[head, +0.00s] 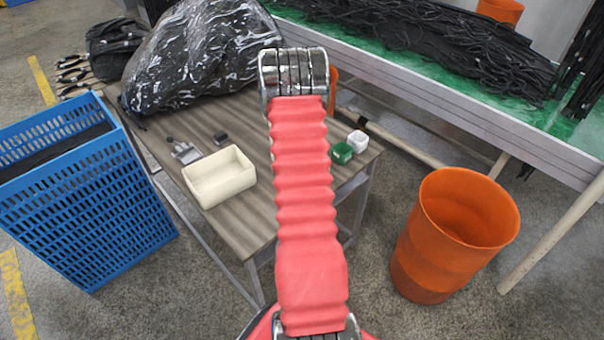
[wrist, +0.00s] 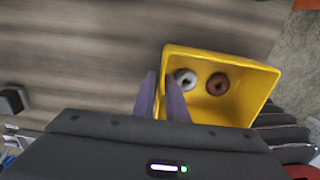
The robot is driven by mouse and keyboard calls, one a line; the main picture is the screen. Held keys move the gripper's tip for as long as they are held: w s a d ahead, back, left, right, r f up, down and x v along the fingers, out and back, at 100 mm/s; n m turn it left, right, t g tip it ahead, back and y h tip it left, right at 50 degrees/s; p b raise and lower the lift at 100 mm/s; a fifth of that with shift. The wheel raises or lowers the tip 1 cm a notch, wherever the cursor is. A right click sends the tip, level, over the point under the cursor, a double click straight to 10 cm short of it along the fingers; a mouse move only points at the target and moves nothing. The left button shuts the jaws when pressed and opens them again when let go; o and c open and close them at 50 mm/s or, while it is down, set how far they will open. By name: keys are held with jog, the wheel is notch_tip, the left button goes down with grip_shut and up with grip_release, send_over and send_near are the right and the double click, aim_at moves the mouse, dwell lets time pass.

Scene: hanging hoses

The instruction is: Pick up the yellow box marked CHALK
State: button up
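In the wrist view, an open-topped yellow box (wrist: 240,70) lies right of centre, with two round ring-like pieces inside, one grey-white (wrist: 186,79) and one brown (wrist: 217,84). No CHALK lettering can be read on it. My gripper (wrist: 161,80) is at the box's left wall, its left finger outside and its right finger over the inside. The gap between the fingertips is narrow, and I cannot tell whether they press on the wall. In the head view my red-sleeved arm hides the yellow box and the gripper.
A blue crate (head: 90,190) stands left, an orange bin (head: 455,235) right. Black hoses (head: 430,40) lie behind.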

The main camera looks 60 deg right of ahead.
dwell(0.4)
grip_shut()
jog(key=shift+r, duration=0.1)
notch_tip(320, 180, up, 10)
jog(key=shift+f, duration=0.1)
dwell(0.7)
